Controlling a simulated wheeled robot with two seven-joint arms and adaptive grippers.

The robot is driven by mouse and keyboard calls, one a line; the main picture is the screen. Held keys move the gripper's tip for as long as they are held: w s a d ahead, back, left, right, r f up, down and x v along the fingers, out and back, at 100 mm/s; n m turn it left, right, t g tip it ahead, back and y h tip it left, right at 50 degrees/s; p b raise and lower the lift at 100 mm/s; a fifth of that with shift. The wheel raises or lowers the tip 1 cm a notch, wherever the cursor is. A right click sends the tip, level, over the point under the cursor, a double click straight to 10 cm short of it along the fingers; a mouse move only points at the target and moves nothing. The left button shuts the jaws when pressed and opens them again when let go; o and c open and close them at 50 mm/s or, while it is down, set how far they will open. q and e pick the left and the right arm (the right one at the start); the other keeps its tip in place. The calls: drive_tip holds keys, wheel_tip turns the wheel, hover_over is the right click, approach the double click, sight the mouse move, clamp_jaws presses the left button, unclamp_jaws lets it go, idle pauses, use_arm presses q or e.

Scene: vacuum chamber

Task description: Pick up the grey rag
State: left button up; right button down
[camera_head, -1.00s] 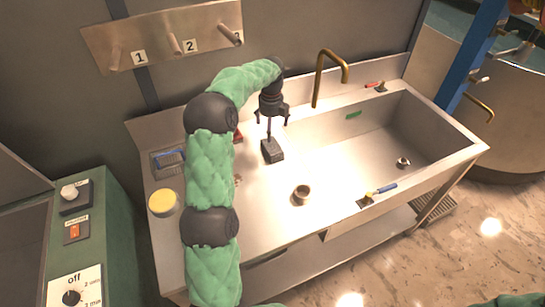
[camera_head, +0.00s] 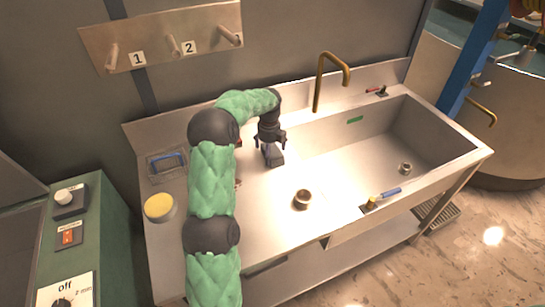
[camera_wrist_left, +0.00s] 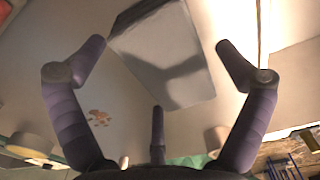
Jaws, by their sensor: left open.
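The grey rag (camera_head: 273,157) looks like a flat grey block and lies on the metal counter left of the sink basin. In the left wrist view the grey rag (camera_wrist_left: 165,60) is between and beyond my spread fingers, with a shadow across it. My left gripper (camera_head: 272,142) is right above the rag, pointing down, and hides part of it. In the wrist view the left gripper (camera_wrist_left: 163,46) is open with nothing clamped. Whether a fingertip touches the rag I cannot tell. My right gripper is not in view.
A small metal cup (camera_head: 302,199) stands on the counter in front of the rag. The sink basin (camera_head: 415,140) is at the right, with a brass faucet (camera_head: 320,80) behind. A yellow-topped round container (camera_head: 159,207) and a tray with a blue-handled item (camera_head: 167,163) are at the left.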

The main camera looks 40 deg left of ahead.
use_arm(q)
drive_tip(key=shift+f, duration=0.3)
drive_tip(key=c, duration=1)
drive_tip(key=shift+r, duration=0.15)
drive_tip(key=shift+c, duration=0.2)
drive_tip(key=shift+r+p, duration=0.35)
drive_tip(key=shift+r, duration=0.2)
wheel_tip(320, 180, up, 2)
drive_tip(key=shift+r+p, duration=0.25)
drive_tip(key=shift+p, duration=0.3)
drive_tip(key=s+d+r, duration=0.2)
drive_tip(key=r, duration=0.1)
drive_tip(key=s+r+p, duration=0.1)
drive_tip(key=shift+d+r, duration=0.3)
drive_tip(key=shift+d, duration=0.1)
drive_tip(key=s+d+r+p, duration=0.1)
drive_tip(key=s+d+r, duration=0.3)
drive_tip(key=s+d, duration=0.2)
drive_tip(key=shift+s+d+r+p, duration=0.35)
drive_tip(key=shift+s+d, duration=0.05)
drive_tip(key=shift+s, duration=0.25)
